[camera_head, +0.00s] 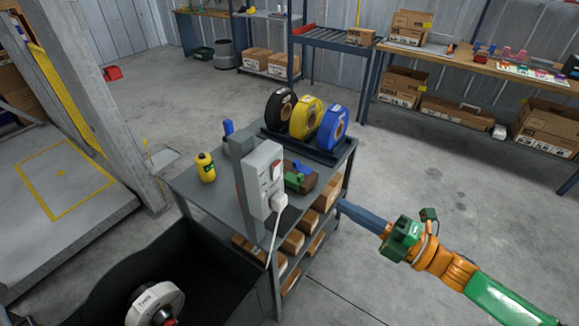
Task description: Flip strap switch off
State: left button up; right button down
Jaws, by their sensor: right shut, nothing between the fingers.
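A grey power strap (262,178) stands upright on a post at the near side of a grey cart. Its red switch (275,169) is on the upper part of its face; which way it is flipped is too small to tell. A white plug (279,203) sits in its lower socket, with a white cable hanging down. My right gripper (345,208) comes in from the right, its blue-grey fingers shut and empty. The fingertips are to the right of the strap and lower in the picture, apart from it, by the cart's right edge. My left gripper is out of view.
The grey cart (213,196) holds black, yellow and blue tape rolls (305,118) at the back and a yellow bottle (205,167) at the left. A green-and-brown item (300,178) lies just right of the strap. Boxes fill the lower shelves. Open floor lies to the right.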

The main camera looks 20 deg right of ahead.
aim_at(278, 167)
jog(key=p+x, duration=0.2)
jog(key=x, duration=1.1)
jog(key=shift+w+r, duration=0.1)
jog(key=shift+w, duration=0.15)
jog(key=shift+w+a, duration=0.2)
jog(key=shift+w, duration=0.1)
